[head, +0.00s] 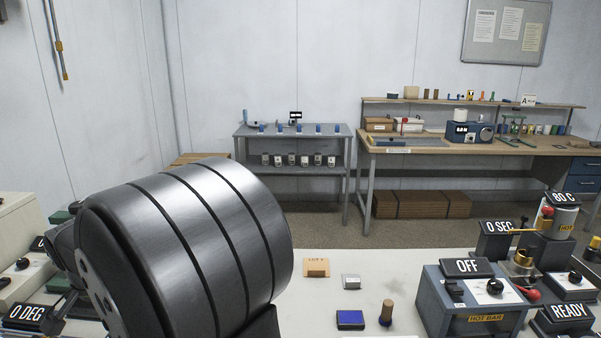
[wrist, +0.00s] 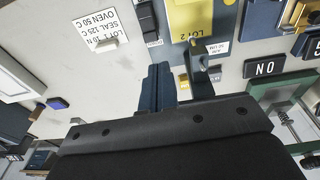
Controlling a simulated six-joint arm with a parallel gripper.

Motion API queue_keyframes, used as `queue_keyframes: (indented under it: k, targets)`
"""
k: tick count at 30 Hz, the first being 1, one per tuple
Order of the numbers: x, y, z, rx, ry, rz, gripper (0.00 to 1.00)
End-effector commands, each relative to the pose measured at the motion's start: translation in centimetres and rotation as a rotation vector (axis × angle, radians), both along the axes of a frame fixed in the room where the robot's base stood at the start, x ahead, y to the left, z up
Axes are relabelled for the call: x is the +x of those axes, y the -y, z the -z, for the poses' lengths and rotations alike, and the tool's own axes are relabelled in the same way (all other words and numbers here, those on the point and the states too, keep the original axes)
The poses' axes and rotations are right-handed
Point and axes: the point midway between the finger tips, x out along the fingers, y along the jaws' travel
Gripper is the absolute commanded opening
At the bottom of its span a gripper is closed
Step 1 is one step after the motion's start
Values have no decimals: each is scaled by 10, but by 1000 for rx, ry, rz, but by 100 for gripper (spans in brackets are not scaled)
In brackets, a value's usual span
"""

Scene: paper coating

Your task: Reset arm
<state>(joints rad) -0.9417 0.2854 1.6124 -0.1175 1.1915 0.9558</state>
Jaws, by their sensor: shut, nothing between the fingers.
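My gripper (wrist: 160,74) shows in the wrist view as a dark blue-grey pair of fingers, shut together with nothing between them. Its black body fills the bottom of that view. A dark upright piece (wrist: 201,66) stands right beside the fingers; I cannot tell what it belongs to. In the head view my large dark arm link covers the left front, and the gripper is hidden. Below the fingers in the wrist view lie a yellow sheet (wrist: 189,20) marked LOT 2 and a white printed card (wrist: 96,28).
A hot bar unit (head: 470,309) with an OFF sign stands at the front right, near a READY sign (head: 569,313).

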Motion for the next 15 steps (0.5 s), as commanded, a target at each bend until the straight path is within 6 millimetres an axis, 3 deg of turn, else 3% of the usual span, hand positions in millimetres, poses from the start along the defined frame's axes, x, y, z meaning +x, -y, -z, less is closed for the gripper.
queue_keyframes:
  k: [15]
  targets:
    - [18,-37,-96,-7,226,1,0]
